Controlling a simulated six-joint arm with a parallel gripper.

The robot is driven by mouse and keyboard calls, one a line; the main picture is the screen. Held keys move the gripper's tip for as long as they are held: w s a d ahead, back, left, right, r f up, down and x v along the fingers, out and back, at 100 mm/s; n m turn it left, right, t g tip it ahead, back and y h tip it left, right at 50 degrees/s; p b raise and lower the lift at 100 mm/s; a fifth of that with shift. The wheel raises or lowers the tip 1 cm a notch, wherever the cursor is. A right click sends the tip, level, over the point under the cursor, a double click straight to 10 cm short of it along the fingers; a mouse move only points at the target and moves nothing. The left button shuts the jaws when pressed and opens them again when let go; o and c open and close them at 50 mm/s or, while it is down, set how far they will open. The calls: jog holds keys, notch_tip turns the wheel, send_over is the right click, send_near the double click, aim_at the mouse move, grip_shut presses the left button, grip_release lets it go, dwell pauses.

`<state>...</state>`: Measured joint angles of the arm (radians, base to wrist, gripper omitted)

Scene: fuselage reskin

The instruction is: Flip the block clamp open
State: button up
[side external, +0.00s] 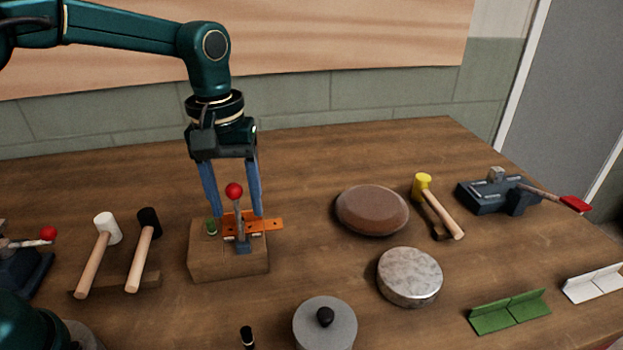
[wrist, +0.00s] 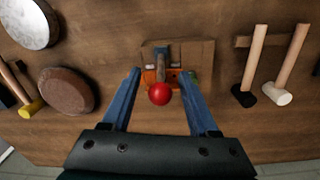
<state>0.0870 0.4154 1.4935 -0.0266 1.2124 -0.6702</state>
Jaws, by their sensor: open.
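The block clamp is a wooden block (side external: 205,262) with an orange plate (side external: 268,224) on top and a lever ending in a red ball knob (side external: 234,191). The lever stands roughly upright in the side view. My gripper (side external: 236,212) is above the block with its blue fingers spread on either side of the lever. In the wrist view the red knob (wrist: 159,94) sits between the open fingers (wrist: 164,72), touching neither. The wooden block (wrist: 203,50) lies beyond it. The lever's lower end is partly hidden by the knob in the wrist view.
Two mallets, white-headed (side external: 107,228) and black-headed (side external: 149,222), rest left of the block. A brown disc (side external: 372,210), yellow mallet (side external: 423,184), metal disc (side external: 410,277) and red-handled vise-like tool (side external: 492,195) are to the right. A grey lidded disc (side external: 325,328) is in front.

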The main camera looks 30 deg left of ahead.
aim_at(240, 219)
jog(key=shift+d+f, duration=0.1)
jog(key=shift+f, duration=1.75)
grip_shut()
jog(key=shift+r, duration=0.1)
